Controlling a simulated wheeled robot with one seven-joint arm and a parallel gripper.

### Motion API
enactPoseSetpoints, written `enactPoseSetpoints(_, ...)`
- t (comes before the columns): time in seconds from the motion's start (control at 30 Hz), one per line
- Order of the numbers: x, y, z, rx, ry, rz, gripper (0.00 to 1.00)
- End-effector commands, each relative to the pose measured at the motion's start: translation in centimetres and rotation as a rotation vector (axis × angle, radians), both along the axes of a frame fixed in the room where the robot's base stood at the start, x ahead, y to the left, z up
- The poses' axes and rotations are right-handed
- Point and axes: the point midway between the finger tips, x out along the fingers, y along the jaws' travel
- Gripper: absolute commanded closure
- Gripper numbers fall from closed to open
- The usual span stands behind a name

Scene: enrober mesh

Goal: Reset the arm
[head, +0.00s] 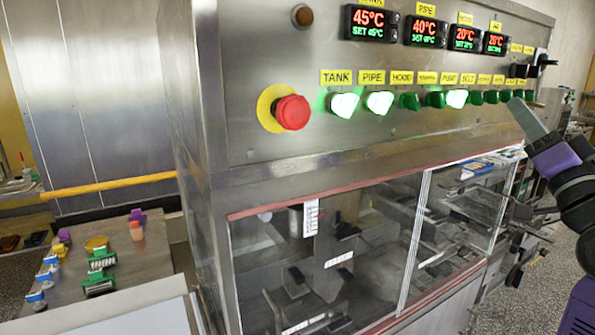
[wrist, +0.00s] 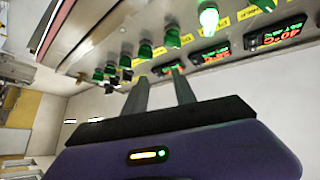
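My gripper (wrist: 158,88) shows in the wrist view with its two grey fingers apart and nothing between them. The fingers point toward the lower row of green knobs and the displays of the control panel. In the head view my arm comes in from the right edge, black and purple. There a grey finger of my gripper (head: 528,120) reaches up and left, close to the right end of the panel. I cannot tell from these views whether it touches any knob.
The steel enrober (head: 207,150) carries a red emergency button (head: 291,112), lit TANK (head: 343,104) and PIPE (head: 379,102) switches and temperature displays (head: 369,23). A clear cover (head: 375,230) sits below. A side table (head: 130,262) with small tools stands at left, near a yellow rail (head: 110,186).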

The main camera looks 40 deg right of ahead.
Motion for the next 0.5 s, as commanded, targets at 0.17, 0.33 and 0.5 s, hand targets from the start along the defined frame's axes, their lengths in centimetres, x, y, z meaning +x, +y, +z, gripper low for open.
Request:
enactPoseSetpoints(0.17, 2.7, 2.0, -7.9, 0.028, 0.023, -0.066, 0.67)
enactPoseSetpoints(0.33, 4.7, 5.7, -14.7, 0.029, 0.087, -0.106, 0.67)
enactPoseSetpoints(0.5, 6.1, 10.8, -21.0, 0.013, 0.181, -0.110, 0.67)
